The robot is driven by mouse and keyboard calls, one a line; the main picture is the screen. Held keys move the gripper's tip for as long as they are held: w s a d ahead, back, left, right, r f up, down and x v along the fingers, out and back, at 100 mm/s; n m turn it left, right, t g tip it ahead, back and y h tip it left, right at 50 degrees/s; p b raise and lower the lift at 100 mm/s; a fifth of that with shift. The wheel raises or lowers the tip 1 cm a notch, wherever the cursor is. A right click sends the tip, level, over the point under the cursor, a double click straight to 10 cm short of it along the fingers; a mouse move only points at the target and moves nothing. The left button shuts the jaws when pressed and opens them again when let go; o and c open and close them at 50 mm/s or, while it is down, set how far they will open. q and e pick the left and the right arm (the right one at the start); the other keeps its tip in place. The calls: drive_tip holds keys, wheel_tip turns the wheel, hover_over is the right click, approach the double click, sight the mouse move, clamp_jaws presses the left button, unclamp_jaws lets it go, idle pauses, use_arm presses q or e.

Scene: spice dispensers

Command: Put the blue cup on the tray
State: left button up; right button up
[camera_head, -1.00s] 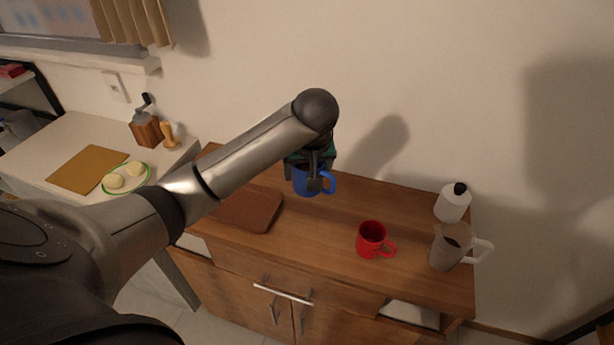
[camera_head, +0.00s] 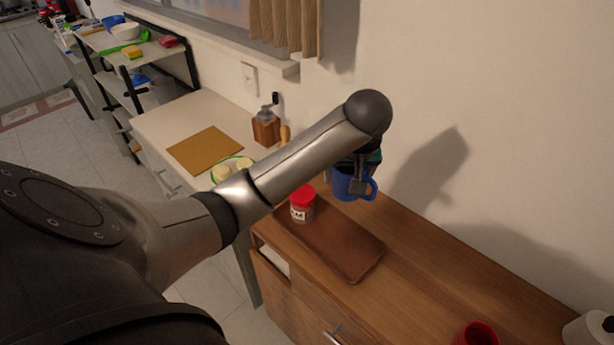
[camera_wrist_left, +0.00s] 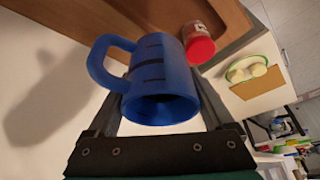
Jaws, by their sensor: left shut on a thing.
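The blue cup (camera_head: 343,186) is held in my left gripper (camera_head: 358,183), its handle to the right in the head view. The cup is in the air, near the back edge of the brown tray (camera_head: 340,252); the height of the gap is hard to judge. The tray lies on the wooden cabinet, with a red-lidded jar (camera_head: 302,207) on its far left part. In the left wrist view the cup (camera_wrist_left: 162,75) sits between the two fingers, with the jar (camera_wrist_left: 198,42) beyond it. My right gripper is out of view.
A red cup (camera_head: 478,335) and a white bottle (camera_head: 592,328) stand further right on the cabinet (camera_head: 455,270). Left is a white counter with a cutting board (camera_head: 204,150), a plate and a grinder (camera_head: 266,127). The wall is close behind the cup.

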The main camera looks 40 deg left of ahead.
use_arm(q)
drive_tip(key=shift+a+f, duration=0.2)
drive_tip(key=shift+a, duration=0.05)
wheel_tip(320, 180, down, 14)
drive_tip(key=shift+f+b, duration=0.1)
drive_tip(key=shift+b, duration=0.95)
drive_tip(key=shift+f+b, duration=0.55)
drive_tip(key=shift+f, duration=2.05)
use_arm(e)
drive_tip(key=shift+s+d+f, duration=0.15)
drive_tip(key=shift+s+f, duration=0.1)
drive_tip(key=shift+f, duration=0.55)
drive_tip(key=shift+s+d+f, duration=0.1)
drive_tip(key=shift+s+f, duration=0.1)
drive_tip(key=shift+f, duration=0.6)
use_arm(q)
drive_tip(key=shift+f, duration=0.15)
drive_tip(key=o, duration=1.6)
drive_tip(key=shift+s, duration=0.1)
drive_tip(key=shift+c, duration=0.2)
drive_tip(key=shift+r, duration=0.2)
drive_tip(key=p+v, duration=0.3)
drive_tip(key=v, duration=0.8)
drive_tip(key=shift+d+r, duration=0.25)
drive_tip(key=shift+r, duration=0.1)
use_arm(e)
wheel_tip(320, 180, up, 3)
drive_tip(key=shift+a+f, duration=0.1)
